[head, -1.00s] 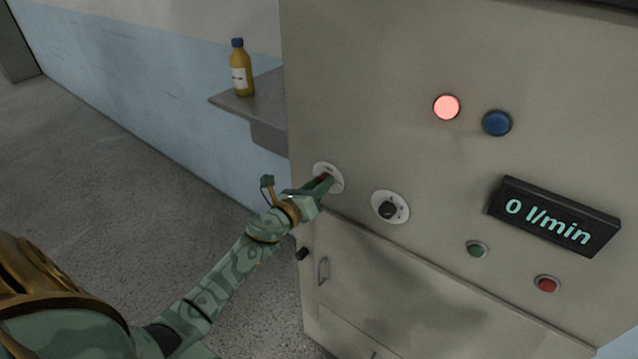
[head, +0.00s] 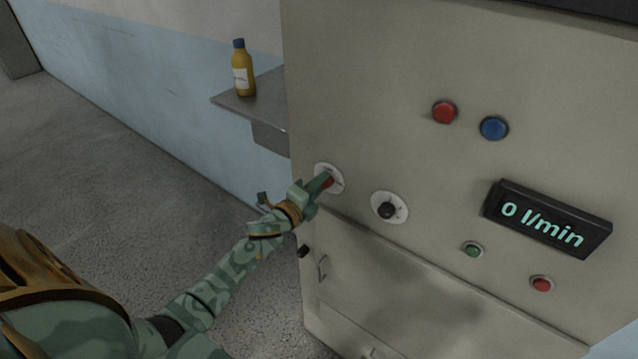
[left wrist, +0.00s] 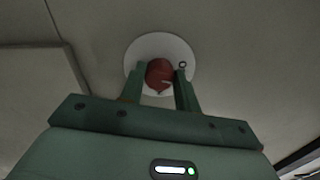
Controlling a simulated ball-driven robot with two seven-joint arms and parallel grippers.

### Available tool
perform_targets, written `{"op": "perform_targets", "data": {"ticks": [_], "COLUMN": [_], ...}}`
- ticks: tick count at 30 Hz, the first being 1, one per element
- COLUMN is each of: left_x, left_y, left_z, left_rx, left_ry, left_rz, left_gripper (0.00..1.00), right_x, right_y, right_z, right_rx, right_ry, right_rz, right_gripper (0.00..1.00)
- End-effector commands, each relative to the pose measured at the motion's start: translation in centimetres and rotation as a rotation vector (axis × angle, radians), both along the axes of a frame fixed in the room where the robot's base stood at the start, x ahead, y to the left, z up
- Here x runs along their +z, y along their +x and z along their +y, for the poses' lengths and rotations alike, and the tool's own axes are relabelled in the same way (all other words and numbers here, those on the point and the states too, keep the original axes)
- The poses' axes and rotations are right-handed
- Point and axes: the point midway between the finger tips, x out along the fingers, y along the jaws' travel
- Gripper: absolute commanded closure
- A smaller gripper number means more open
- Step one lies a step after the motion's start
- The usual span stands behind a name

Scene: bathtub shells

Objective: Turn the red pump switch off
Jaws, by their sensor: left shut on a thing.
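The red pump switch (head: 328,181) is a round knob on a white dial plate (head: 333,171) at the left of the cabinet's front. My left gripper (head: 322,184) is at the switch, its fingers shut on the knob. In the left wrist view the red knob (left wrist: 160,74) sits between the two green fingers, with the white plate (left wrist: 142,48) behind it and a small ring mark at its upper right. The red lamp (head: 444,112) higher on the cabinet is dark. My right gripper is not in view.
A black knob (head: 387,210) on a white plate is right of the switch. A blue lamp (head: 493,128), a display (head: 549,222) reading 0 l/min, a green button (head: 472,250) and a red button (head: 542,284) are further right. A bottle (head: 242,70) stands on a shelf (head: 262,100).

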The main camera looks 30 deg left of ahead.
Motion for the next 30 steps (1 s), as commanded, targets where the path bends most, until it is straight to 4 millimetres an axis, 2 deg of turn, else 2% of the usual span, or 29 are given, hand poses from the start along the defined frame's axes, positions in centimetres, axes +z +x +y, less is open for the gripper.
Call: {"op": "perform_targets", "data": {"ticks": [12, 29, 30], "left_x": [-0.14, -0.22, -0.22], "left_y": [-0.03, -0.04, -0.04], "left_z": [0.02, 0.02, 0.02], "left_rx": [0.0, 0.001, 0.001], "left_ry": [-0.189, -0.217, -0.217], "left_rz": [0.017, 0.02, 0.02], "left_gripper": [0.91, 0.91, 0.6], "right_x": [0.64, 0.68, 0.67], "right_y": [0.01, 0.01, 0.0], "right_z": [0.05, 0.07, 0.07], "right_rx": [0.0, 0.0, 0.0], "right_ry": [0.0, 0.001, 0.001], "right_rz": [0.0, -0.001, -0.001], "right_gripper": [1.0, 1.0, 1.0]}}
